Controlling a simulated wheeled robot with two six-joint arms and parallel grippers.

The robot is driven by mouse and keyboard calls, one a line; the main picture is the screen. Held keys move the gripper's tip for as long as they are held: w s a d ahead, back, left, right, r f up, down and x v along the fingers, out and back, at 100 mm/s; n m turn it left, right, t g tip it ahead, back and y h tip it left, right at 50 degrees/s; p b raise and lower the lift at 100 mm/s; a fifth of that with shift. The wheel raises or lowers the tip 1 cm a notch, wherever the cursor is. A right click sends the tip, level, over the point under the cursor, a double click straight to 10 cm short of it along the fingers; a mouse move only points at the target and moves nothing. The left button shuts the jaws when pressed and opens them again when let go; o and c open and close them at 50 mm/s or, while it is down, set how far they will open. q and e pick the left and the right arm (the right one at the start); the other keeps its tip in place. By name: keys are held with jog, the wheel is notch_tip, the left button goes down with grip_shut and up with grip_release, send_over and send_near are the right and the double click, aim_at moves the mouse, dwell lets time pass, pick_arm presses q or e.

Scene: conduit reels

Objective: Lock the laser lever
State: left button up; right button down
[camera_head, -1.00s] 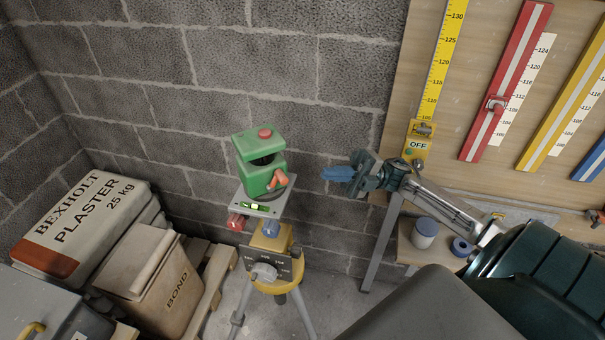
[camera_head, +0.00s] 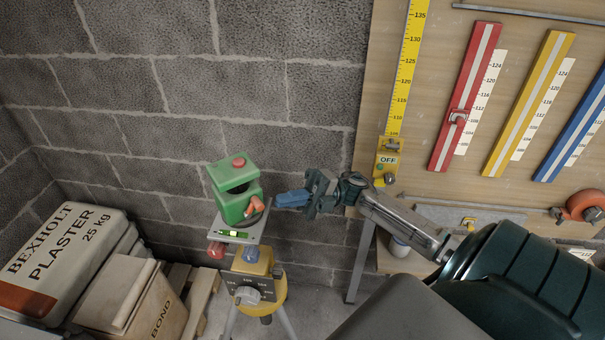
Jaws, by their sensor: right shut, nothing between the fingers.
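The green laser (camera_head: 234,190) with a red top button stands on a grey plate on a yellow tripod head (camera_head: 254,286). Its orange lever (camera_head: 255,206) is on the right side of its lower front. My right gripper (camera_head: 284,199) comes in from the right, with blue fingertips shut and empty. The fingertips point left at the lever and are a short gap to its right. My left gripper is not in view.
A bubble level (camera_head: 234,233) and red and blue knobs are at the plate. A board (camera_head: 504,94) with a yellow ruler and coloured rails is at right, with a yellow OFF box (camera_head: 389,159).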

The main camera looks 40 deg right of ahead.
aim_at(262, 204)
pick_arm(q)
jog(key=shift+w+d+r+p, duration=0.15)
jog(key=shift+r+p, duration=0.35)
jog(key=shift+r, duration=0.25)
pick_arm(e)
jog(key=x, duration=0.3)
jog(key=shift+a, duration=0.1)
